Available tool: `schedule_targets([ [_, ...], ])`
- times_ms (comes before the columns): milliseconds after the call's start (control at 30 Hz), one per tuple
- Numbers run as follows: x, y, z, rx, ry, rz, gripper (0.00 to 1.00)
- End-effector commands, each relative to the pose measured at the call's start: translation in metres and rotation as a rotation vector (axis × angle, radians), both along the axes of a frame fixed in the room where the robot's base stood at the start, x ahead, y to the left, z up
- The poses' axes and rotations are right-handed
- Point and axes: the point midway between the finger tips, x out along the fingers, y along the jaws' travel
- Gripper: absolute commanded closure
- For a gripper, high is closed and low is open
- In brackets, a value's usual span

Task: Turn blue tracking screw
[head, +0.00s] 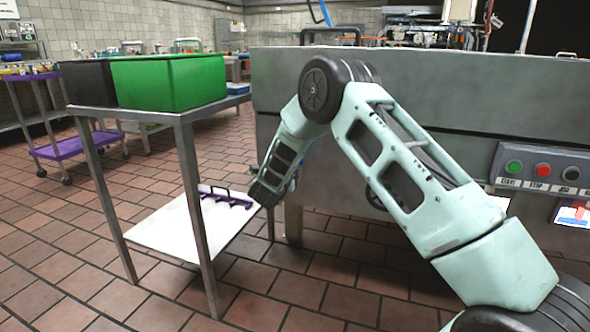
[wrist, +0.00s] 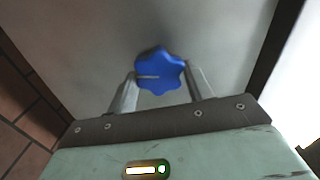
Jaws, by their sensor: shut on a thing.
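The blue tracking screw (wrist: 160,72) is a lobed blue knob on a grey metal panel in the wrist view. My gripper (wrist: 160,88) is at the knob, with one finger on each side of its lower part, and is shut on it. In the head view my gripper (head: 268,188) reaches down beside the grey machine, close to the table leg. The knob is mostly hidden there behind my gripper; only a little blue shows at its edge.
A metal table (head: 186,113) with a green crate (head: 168,82) and a black crate (head: 88,84) stands left of my arm. Its white lower shelf (head: 165,235) is near my gripper. The machine's button panel (head: 540,169) is at the right. Tiled floor is open in front.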

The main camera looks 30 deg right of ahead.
Motion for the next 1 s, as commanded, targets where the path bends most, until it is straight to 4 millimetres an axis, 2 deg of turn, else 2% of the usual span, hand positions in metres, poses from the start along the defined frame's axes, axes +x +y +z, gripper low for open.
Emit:
schedule_targets([
  [33, -0.0008, 0.0006, -0.0068, 0.029, -0.033, 0.000, 0.72],
  [600, -0.0003, 0.0011, -0.0101, 0.357, -0.453, -0.001, 0.72],
  [1000, 0.0002, 0.0017, -0.0088, 0.512, -0.650, -0.001, 0.72],
])
